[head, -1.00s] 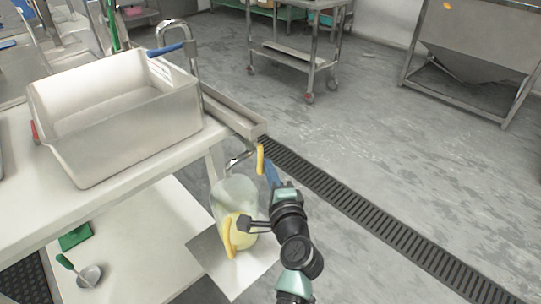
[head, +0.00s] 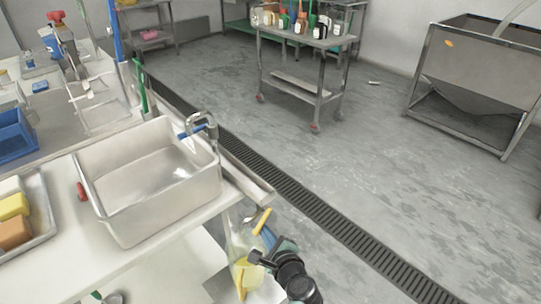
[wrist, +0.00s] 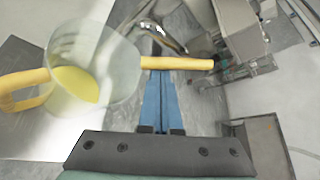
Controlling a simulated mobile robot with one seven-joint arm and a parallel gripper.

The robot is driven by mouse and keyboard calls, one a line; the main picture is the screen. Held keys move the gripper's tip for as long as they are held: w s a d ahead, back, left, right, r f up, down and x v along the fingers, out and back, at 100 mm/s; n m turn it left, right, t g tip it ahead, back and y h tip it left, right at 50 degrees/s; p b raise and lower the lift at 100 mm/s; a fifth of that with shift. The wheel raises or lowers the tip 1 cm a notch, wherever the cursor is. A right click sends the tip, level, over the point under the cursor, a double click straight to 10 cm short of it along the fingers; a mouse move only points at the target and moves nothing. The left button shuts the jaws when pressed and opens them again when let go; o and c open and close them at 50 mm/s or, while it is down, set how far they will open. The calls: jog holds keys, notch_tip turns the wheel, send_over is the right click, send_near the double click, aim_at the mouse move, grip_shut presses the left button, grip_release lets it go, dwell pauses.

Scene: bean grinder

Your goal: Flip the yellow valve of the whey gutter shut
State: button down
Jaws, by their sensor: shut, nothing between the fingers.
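The yellow valve handle (head: 262,221) is at the near end of the steel whey gutter (head: 243,178) and looks slanted in the head view. In the wrist view the handle (wrist: 180,62) lies crosswise, right at the tips of my blue fingers. My gripper (wrist: 160,72) is shut and holds nothing; its tips touch or nearly touch the handle, I cannot tell which. In the head view my gripper (head: 268,237) is partly hidden. A clear jug (wrist: 112,55) with a yellow handle and yellow liquid stands to the left, below the gutter's end.
A white basin (head: 150,215) with a curved steel tap stands on the bench beside the gutter. A dark floor drain (head: 330,220) runs behind. A steel cart (head: 303,75) and a hopper (head: 480,70) stand farther off. The floor right of my arm is clear.

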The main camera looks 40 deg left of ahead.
jog(key=r+m+g+p, duration=0.1)
jog(key=p, duration=0.1)
jog(key=s+r+m+g+p, duration=0.1)
jog(key=p, duration=0.1)
jog(key=shift+a, duration=0.1)
jog(key=m+g+p, duration=0.1)
jog(key=r+m+g+p, duration=0.1)
jog(key=p, duration=0.1)
jog(key=shift+s+g, duration=0.3)
jog(key=shift+s, duration=0.1)
jog(key=shift+s+r, duration=0.1)
jog(key=shift+r, duration=0.05)
jog(key=shift+r+p, duration=0.1)
jog(key=shift+p, duration=0.25)
notch_tip(320, 180, down, 5)
jog(key=d+b, duration=0.1)
jog(key=b, duration=0.2)
jog(key=w+r+p+v, duration=0.1)
jog(key=p+v, duration=0.3)
jog(key=v, duration=0.6)
jog(key=shift+s+a+r, duration=0.15)
jog(key=shift+s+r, duration=0.05)
jog(key=shift+s, duration=0.25)
